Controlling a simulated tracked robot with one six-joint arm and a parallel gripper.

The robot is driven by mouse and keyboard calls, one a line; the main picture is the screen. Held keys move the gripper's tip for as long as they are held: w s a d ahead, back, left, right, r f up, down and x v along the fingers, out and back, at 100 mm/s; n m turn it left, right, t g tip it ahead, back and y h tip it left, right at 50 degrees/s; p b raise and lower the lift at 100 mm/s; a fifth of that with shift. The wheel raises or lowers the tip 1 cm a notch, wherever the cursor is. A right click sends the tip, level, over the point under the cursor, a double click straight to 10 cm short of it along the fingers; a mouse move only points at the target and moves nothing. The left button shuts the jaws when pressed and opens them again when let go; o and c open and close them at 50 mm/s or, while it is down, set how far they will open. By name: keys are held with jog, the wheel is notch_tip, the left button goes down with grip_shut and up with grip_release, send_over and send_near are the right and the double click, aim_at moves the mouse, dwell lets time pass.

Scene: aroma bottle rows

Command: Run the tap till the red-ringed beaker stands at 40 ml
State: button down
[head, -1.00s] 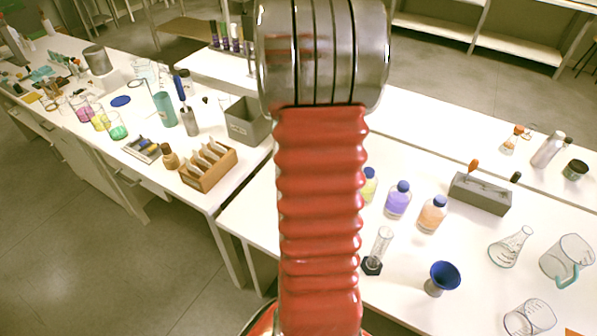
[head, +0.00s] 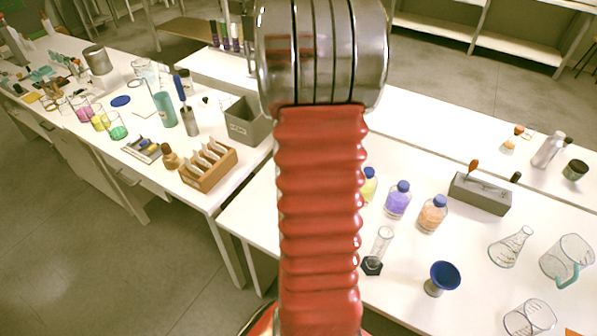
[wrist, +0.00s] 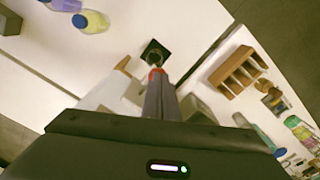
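My gripper (wrist: 157,74) shows in the wrist view as two grey fingers close together, shut, with red at their tips. Just beyond the tips is a black square (wrist: 147,47) with a small dark round shape on it. I cannot tell whether the tips touch it. A pale grey shape with a brown end (wrist: 122,65) lies left of the fingers; I cannot tell if it is the tap. I cannot make out the red-ringed beaker or its level. In the head view my red arm hides the middle, and the gripper is out of sight.
Yellow (head: 369,187), purple (head: 397,201) and orange (head: 432,215) bottles stand right of my arm. A graduated cylinder (head: 380,243), blue funnel (head: 444,276), flask (head: 510,247) and glass jug (head: 566,258) stand nearby. A wooden rack (head: 207,168) and grey bin (head: 246,122) are left.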

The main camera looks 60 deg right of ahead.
jog(key=shift+f, duration=2.2)
dwell(1.0)
jog(key=shift+r, duration=0.5)
dwell(1.7)
jog(key=shift+r, duration=3.35)
